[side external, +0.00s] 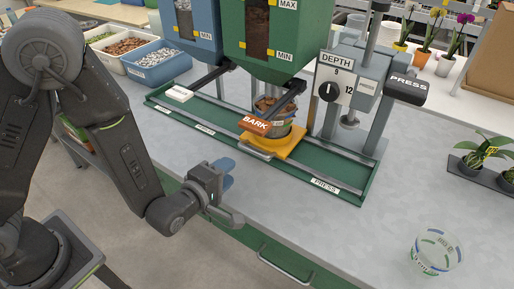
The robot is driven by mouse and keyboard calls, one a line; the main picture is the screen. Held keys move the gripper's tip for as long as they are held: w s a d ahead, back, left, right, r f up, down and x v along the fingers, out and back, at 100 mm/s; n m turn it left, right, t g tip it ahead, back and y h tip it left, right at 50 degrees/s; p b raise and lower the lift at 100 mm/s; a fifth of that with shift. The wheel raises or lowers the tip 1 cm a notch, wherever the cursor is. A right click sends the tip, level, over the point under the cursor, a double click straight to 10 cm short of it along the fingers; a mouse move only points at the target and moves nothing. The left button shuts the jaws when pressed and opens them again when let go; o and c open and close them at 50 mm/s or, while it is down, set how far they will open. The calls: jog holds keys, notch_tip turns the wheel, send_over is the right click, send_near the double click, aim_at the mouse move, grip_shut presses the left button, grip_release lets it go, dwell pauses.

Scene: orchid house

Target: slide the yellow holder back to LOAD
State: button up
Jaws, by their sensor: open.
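The yellow holder (287,146) sits on the green rail track (353,175), below the green BARK hopper (284,66). A clear pot (277,127) with brown bark in it stands on the holder, partly hidden by the orange BARK lever (256,125). A grey handle (250,153) sticks out at the holder's front. My gripper (233,194) is open, in front of the track and apart from the holder, to its lower left in the picture. The PRESS label (325,187) is at the track's right end. The small label at the left end is too blurred to read.
A blue hopper (194,35) stands left of the green one. The press (365,90) with its DEPTH dial stands right of the holder. A clear marked cup (437,256) and potted plants (485,155) are at the right. The bench's front right is mostly clear.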

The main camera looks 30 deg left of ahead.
aim_at(252, 152)
jog(key=x, duration=1.3)
jog(key=shift+w, duration=0.35)
jog(key=shift+c, duration=0.4)
grip_shut()
